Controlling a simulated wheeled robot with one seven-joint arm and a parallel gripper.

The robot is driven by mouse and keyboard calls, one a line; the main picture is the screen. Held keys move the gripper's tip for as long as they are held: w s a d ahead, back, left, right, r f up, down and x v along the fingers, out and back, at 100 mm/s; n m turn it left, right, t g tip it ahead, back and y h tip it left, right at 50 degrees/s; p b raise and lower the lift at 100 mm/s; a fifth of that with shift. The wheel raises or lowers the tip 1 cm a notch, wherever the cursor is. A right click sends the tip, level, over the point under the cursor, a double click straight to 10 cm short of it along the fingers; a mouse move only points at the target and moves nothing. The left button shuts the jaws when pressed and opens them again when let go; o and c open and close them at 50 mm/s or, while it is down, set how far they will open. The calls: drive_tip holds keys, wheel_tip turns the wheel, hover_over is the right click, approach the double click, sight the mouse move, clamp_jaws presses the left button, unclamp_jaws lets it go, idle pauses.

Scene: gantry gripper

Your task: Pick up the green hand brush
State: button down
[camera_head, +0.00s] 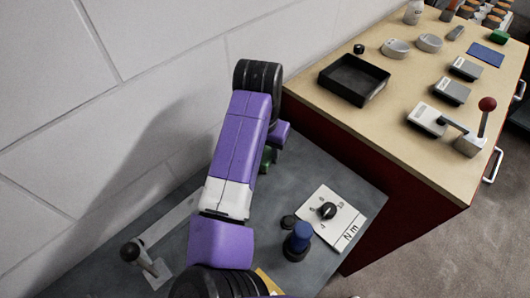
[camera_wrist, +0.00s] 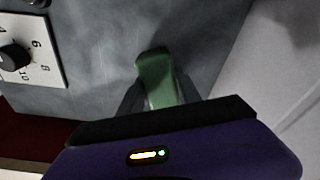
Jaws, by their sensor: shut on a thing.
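The green hand brush (camera_wrist: 155,75) shows in the wrist view, standing out from between the two dark fingers of my gripper (camera_wrist: 158,98). My gripper is shut on it. The grey tabletop (camera_wrist: 105,50) lies behind the brush; I cannot tell whether the brush touches it. In the head view only a small green part of the brush (camera_head: 267,158) shows beside my purple arm, close to the wall side of the grey table. My arm hides the rest of the brush and the fingertips there.
A white dial plate (camera_head: 335,217) with a black knob, a blue-topped knob (camera_head: 299,238) and a lever (camera_head: 145,262) sit on the grey table. A higher wooden bench (camera_head: 420,75) at right holds a black tray (camera_head: 353,80) and a red-balled lever (camera_head: 484,120). A wall rises at left.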

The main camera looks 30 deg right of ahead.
drive_tip(key=shift+r, duration=0.15)
wheel_tip(320, 180, up, 20)
drive_tip(key=shift+r, duration=0.15)
idle(0.4)
